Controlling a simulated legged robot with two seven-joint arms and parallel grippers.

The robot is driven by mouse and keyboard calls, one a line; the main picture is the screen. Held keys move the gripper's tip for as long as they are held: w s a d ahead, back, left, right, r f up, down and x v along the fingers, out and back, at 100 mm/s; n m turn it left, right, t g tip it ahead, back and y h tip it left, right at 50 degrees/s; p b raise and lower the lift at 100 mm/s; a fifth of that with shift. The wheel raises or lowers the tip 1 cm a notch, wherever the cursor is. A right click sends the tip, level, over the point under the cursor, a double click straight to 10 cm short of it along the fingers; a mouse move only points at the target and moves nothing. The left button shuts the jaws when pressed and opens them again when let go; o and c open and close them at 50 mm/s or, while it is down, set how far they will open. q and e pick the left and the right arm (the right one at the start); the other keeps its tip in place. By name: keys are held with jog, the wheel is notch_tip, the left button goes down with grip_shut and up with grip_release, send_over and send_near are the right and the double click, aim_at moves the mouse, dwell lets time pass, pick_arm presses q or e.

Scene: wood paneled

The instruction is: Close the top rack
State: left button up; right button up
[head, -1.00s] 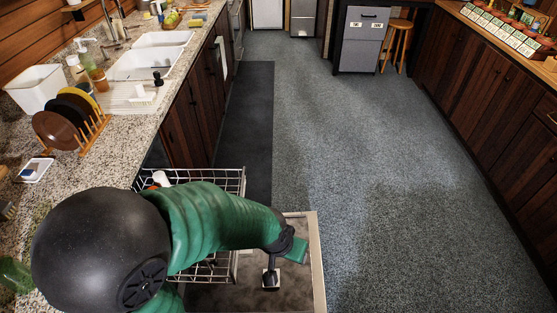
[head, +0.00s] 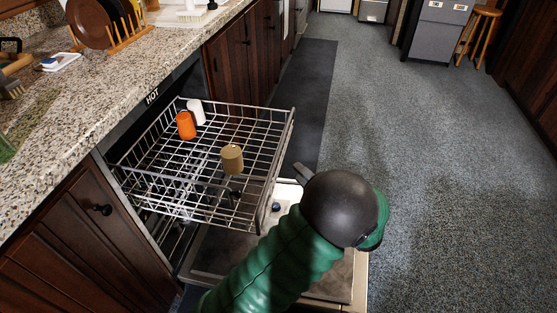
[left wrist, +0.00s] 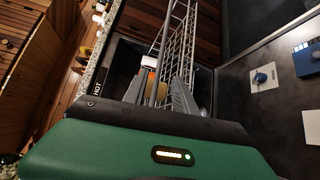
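The top rack (head: 262,112) is a silver wire basket, pulled out of the dishwasher under the counter. It holds an orange cup (head: 186,126), a white cup (head: 196,110) and a tan cup (head: 232,159). My left arm is at the rack's outer front corner, above the lowered door (head: 205,262). Its gripper is mostly hidden in the head view, with one grey finger (head: 303,174) showing beside the rack. In the left wrist view, the left gripper (left wrist: 160,88) has its fingers apart, pointing toward the rack wires (left wrist: 178,45). My right gripper is not visible.
The granite counter (head: 100,105) runs along the left, with a plate holder (head: 125,35) on it. A brown cabinet (head: 90,225) stands beside the dishwasher. The carpeted floor (head: 430,160) to the right is clear. A stool (head: 480,30) stands far back.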

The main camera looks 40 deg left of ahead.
aim_at(278, 152)
pick_arm(q)
jog(key=b+x, duration=0.3)
jog(key=x, duration=1)
jog(key=shift+a+f+b, duration=0.15)
jog(key=shift+b, duration=0.25)
grip_shut()
jog(key=shift+f, duration=0.2)
